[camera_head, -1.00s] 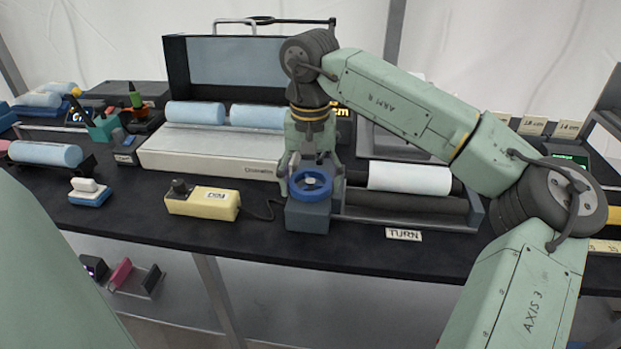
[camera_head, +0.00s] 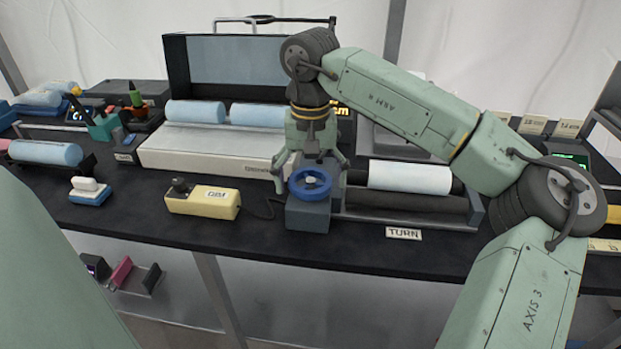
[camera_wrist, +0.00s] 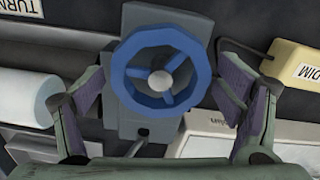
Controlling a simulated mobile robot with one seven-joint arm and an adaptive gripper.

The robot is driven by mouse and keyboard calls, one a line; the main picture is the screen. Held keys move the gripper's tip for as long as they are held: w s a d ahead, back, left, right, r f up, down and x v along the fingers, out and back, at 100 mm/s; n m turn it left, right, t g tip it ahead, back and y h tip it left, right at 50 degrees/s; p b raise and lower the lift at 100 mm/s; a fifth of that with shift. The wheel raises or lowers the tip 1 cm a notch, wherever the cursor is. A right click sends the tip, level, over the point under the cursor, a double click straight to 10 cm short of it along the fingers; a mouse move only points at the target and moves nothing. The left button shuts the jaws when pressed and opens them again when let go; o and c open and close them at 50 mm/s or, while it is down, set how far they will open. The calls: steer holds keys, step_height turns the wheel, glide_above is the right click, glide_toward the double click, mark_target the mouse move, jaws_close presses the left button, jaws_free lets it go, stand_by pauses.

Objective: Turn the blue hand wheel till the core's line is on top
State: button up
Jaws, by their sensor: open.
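The blue hand wheel (camera_head: 310,184) sits on a grey block (camera_head: 307,218) at the front of the bench. In the wrist view the wheel (camera_wrist: 161,77) is centred, showing its spokes and pale hub. My gripper (camera_head: 309,172) is over and just behind the wheel. In the wrist view my gripper (camera_wrist: 158,88) is open, with one finger on each side of the wheel and a gap to the rim on both sides. The white core (camera_head: 410,177) lies on dark rollers to the right. I see no line on its visible side.
A TURN label (camera_head: 403,233) is on the bench's front edge. A yellow box (camera_head: 202,203) with a black knob and cable stands left of the wheel. Behind it is a pale machine (camera_head: 205,150) with blue rolls. The bench in front of the wheel is narrow but clear.

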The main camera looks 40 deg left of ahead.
mark_target(310, 179)
steer(key=shift+r, duration=0.15)
step_height(310, 179, up, 12)
stand_by(0.6)
stand_by(0.5)
